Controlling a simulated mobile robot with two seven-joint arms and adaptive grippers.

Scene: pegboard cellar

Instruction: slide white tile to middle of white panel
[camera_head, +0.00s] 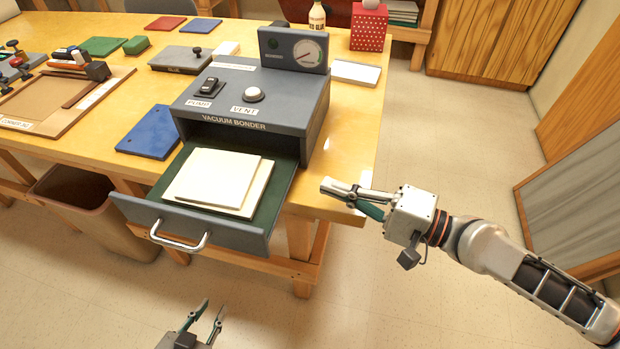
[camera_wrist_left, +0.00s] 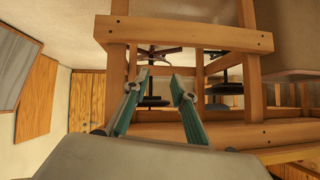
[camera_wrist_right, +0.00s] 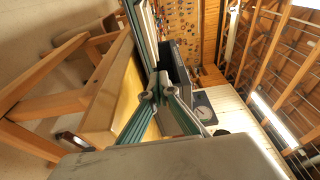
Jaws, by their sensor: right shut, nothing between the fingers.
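The white tile (camera_head: 211,177) lies flat on the larger white panel (camera_head: 258,190), which rests in the open drawer (camera_head: 282,205) of the vacuum bonder. The tile sits toward the panel's far left part, leaving panel showing along its right and front sides. My right gripper (camera_head: 326,187) is shut and empty, just right of the drawer by the table's corner, apart from the tile. My left gripper (camera_head: 207,308) is open and empty, low in front of the drawer; its spread fingers also show in the left wrist view (camera_wrist_left: 160,80).
The vacuum bonder (camera_head: 250,105) stands on the wooden table (camera_head: 345,140), its drawer with a metal handle (camera_head: 180,240) projecting past the front edge. A blue panel (camera_head: 150,132) lies to its left. A bin (camera_head: 95,210) stands below. Floor to the right is clear.

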